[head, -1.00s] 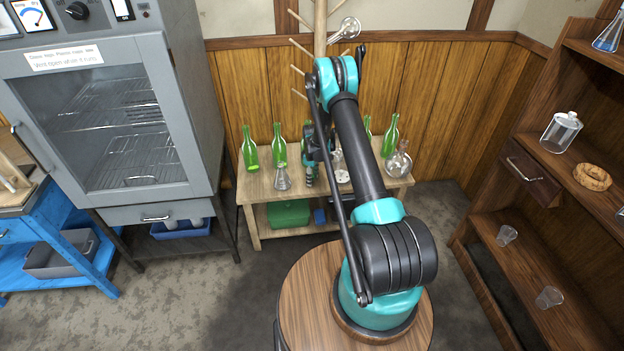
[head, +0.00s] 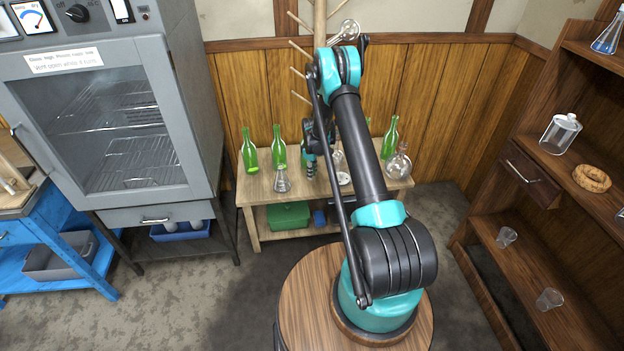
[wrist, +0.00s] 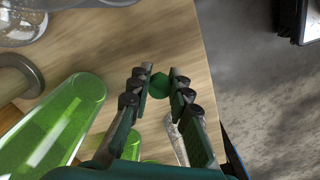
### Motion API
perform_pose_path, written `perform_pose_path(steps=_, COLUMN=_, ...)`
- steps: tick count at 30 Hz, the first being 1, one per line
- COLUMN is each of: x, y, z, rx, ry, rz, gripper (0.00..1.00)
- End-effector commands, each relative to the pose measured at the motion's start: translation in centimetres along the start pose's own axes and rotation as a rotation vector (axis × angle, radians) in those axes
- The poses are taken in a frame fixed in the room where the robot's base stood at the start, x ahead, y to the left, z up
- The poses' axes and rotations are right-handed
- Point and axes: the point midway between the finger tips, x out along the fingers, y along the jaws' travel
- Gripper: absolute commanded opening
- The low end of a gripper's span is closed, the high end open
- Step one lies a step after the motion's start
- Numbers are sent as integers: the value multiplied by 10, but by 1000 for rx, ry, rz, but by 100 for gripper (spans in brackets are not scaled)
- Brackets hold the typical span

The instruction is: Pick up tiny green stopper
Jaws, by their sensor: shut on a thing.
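The tiny green stopper (wrist: 159,86) is a small dark green piece between the two fingertips in the wrist view. My gripper (wrist: 159,88) is shut on it, with a finger on either side. The pale wooden table top shows behind the stopper, and I cannot tell how far above it the stopper is. In the head view my gripper (head: 311,170) is over the low wooden table (head: 255,188), and the stopper is too small or hidden there.
Green bottles (head: 249,152) stand along the back of the table, with a conical flask (head: 282,181) at the front and a round flask (head: 398,164) at right. In the wrist view a green bottle (wrist: 60,125) is close on the left. A wooden peg stand rises behind.

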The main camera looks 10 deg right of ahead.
Motion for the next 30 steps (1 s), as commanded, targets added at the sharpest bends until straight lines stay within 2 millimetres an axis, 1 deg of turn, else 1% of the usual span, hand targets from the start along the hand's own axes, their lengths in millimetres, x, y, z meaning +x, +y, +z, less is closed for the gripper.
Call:
perform_pose_path(steps=1, x=-14, y=0, z=0, rx=0, ry=0, rz=0, gripper=7)
perform_pose_path(steps=6, x=-62, y=0, z=0, rx=0, ry=0, rz=0, gripper=7)
perform_pose_path(steps=12, x=-111, y=0, z=0, rx=0, ry=0, rz=0, gripper=7)
perform_pose_path(steps=15, x=-130, y=0, z=0, rx=0, ry=0, rz=0, gripper=7)
perform_pose_path(steps=18, x=-144, y=0, z=0, rx=0, ry=0, rz=0, gripper=7)
perform_pose_path(steps=21, x=-152, y=0, z=0, rx=0, ry=0, rz=0, gripper=7)
perform_pose_path(steps=25, x=-158, y=0, z=0, rx=0, ry=0, rz=0, gripper=7)
perform_pose_path(steps=30, x=-158, y=0, z=0, rx=0, ry=0, rz=0, gripper=7)
